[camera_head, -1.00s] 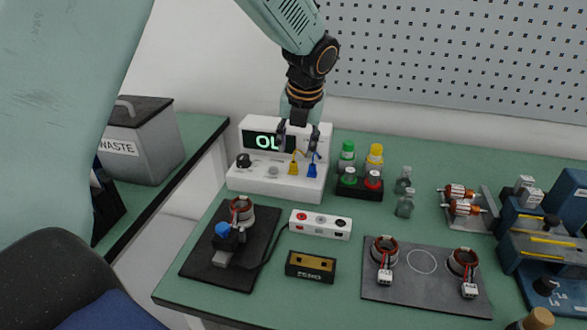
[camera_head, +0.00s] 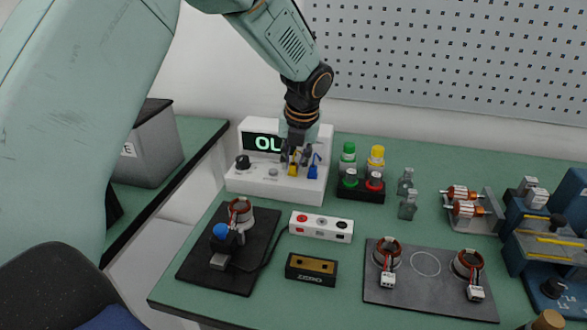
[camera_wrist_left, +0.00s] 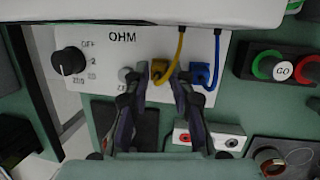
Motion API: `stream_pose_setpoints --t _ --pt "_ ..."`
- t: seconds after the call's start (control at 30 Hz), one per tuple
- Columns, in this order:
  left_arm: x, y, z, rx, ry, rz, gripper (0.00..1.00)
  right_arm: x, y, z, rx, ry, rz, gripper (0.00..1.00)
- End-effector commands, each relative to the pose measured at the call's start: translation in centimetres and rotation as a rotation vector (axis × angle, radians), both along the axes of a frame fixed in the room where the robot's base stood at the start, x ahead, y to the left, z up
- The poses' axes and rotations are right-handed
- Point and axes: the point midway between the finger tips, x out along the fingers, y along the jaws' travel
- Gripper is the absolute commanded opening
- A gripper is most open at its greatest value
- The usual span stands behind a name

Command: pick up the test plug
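A yellow plug (camera_head: 293,170) and a blue plug (camera_head: 313,172) sit side by side at the front of the white ohm meter (camera_head: 262,184), each with a cord. My left gripper (camera_head: 297,158) points down at the meter's front, with its fingers around or just above the yellow plug. The blue plug (camera_wrist_left: 200,75) is just right of the right finger. I cannot tell whether a finger touches either plug. My right gripper is not in view.
In front are a black fixture plate (camera_head: 258,265), a white socket strip (camera_head: 321,227), a black ZERO block (camera_head: 311,270) and a grey mat (camera_head: 420,293) with stators. A pegboard (camera_head: 450,60) rises behind.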

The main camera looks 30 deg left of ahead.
Motion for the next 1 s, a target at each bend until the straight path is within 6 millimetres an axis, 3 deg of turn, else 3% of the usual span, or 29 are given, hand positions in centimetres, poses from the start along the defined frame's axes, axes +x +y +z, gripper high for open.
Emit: stream_pose_setpoints --t 0.23,0.57,1.0 --pt "-0.1 0.0 -0.1 0.0 0.002 0.001 0.0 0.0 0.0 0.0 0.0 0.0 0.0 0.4" --pt "-0.1 0.0 0.5 0.0 0.002 0.001 0.0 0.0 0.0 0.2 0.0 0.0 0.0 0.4" --pt "0.1 0.0 8.5 0.002 -0.002 0.0 0.0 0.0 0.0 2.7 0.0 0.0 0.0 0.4"
